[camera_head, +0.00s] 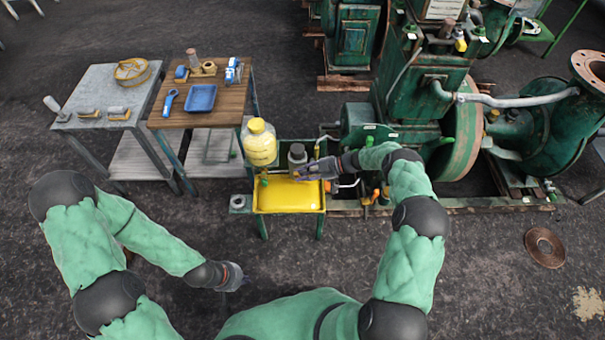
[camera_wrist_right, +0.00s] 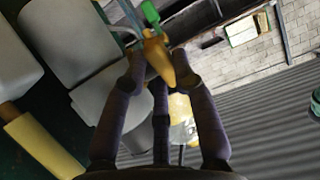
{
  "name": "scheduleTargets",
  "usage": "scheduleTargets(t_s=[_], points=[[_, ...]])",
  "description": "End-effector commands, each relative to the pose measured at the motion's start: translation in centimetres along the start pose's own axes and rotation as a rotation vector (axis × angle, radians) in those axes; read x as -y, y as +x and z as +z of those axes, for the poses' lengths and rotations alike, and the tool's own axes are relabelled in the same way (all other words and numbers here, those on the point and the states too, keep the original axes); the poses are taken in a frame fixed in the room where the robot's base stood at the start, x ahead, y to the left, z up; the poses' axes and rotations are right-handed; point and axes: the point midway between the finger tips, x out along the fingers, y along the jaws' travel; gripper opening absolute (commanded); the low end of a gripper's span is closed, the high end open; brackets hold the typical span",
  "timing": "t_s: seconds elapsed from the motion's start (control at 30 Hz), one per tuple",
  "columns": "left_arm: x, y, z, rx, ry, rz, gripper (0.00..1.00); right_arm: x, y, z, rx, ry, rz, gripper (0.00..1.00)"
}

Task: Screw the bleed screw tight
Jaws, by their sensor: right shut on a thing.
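My right gripper (camera_head: 306,174) is at the right part of the yellow tray (camera_head: 290,208), close to the green pump set. In the right wrist view, my right gripper (camera_wrist_right: 158,65) is shut on a small orange, tapered piece (camera_wrist_right: 157,52), which looks like the bleed screw. A bright green part (camera_wrist_right: 150,12) lies right beyond the piece's far end. How deep the screw sits and its thread cannot be made out. My left gripper (camera_head: 240,278) hangs low over the dark floor, away from the pump set. Its fingers are too small and dark to judge.
A yellow bottle (camera_head: 260,143) and a grey cylinder (camera_head: 297,155) stand at the tray's back. The green pump set (camera_head: 405,95) fills the right. A wooden-topped table (camera_head: 222,118) and a grey table (camera_head: 85,95) with small items stand left. A round plate (camera_head: 544,247) lies on open floor.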

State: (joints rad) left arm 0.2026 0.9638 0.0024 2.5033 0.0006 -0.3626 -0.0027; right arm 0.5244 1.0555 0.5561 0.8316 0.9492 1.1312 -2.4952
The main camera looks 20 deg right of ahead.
Motion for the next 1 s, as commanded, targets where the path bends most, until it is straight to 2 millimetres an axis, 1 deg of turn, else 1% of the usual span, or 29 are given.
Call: scheduleTargets(t_s=[0.2, 0.67, 0.7, 0.77, 1.0], points=[[0.00, 0.00, 0.00, 0.000, 0.000, 0.000, 0.00, -0.07, -0.05, 0.19, -0.049, 0.000, 0.002, 0.00], [0.00, 0.01, 0.00, 0.000, 0.000, 0.000, 0.00, -0.06, -0.03, 0.18, -0.060, 0.001, 0.002, 0.00], [0.00, 0.01, 0.00, 0.000, 0.000, 0.000, 0.00, -0.05, -0.02, 0.18, -0.060, 0.001, 0.001, 0.36], [0.00, 0.01, 0.00, 0.000, 0.000, 0.000, 0.00, -0.05, -0.02, 0.18, -0.060, 0.001, 0.001, 0.52], [0.00, 0.00, 0.00, 0.000, 0.000, 0.000, 0.00, -0.02, 0.00, 0.15, -0.060, 0.001, 0.000, 0.52]])
